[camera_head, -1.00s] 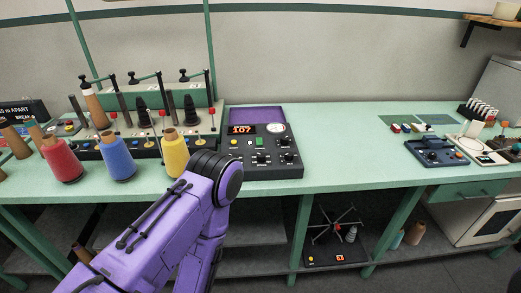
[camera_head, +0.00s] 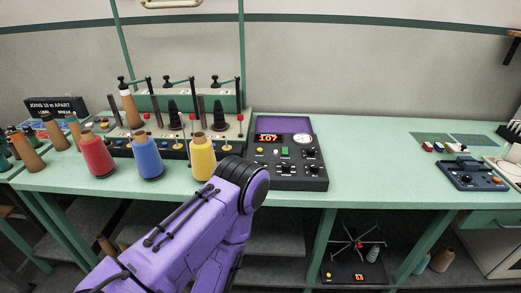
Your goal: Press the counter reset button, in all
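A dark control panel (camera_head: 310,172) lies on the green bench just right of centre. Its red display (camera_head: 268,138) appears to read 107. A green square button (camera_head: 285,151), a small yellow button (camera_head: 260,150), a dial gauge and several black knobs are on its face. Which one is the counter reset cannot be told. My purple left arm reaches up from the bottom, its dark round joint just left of the panel's front corner. No gripper fingers show; my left gripper is hidden or out of frame. My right gripper is not in view.
Red, blue and yellow (camera_head: 202,157) thread cones stand left of the panel, before a rack with posts (camera_head: 182,105). A blue-grey device (camera_head: 470,174) lies at the right. The bench between panel and device is mostly clear. A spindly stand (camera_head: 357,245) is below the bench.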

